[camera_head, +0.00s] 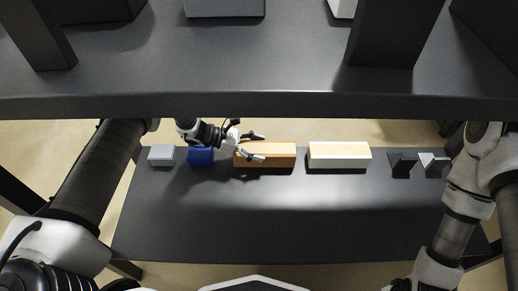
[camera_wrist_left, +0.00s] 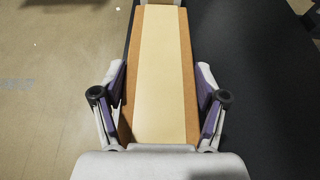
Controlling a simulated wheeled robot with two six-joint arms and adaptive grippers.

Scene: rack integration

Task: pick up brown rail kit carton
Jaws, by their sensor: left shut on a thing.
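The brown rail kit carton (camera_head: 275,156) is a long orange-brown box near the back edge of the lower dark shelf. In the left wrist view the carton (camera_wrist_left: 160,60) runs away from me, with a pale strip along its top. My left gripper (camera_head: 256,147) is at the carton's left end. In the left wrist view the fingers of this gripper (camera_wrist_left: 160,100) lie along both long sides, shut on the carton. I cannot tell whether the carton is clear of the shelf. My right gripper is out of view; only its arm shows at the right.
The lower shelf (camera_head: 250,225) is bare in front. A blue box (camera_head: 201,157) and a grey box (camera_head: 161,155) stand left of the carton. An upper shelf (camera_head: 220,75) overhangs behind.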

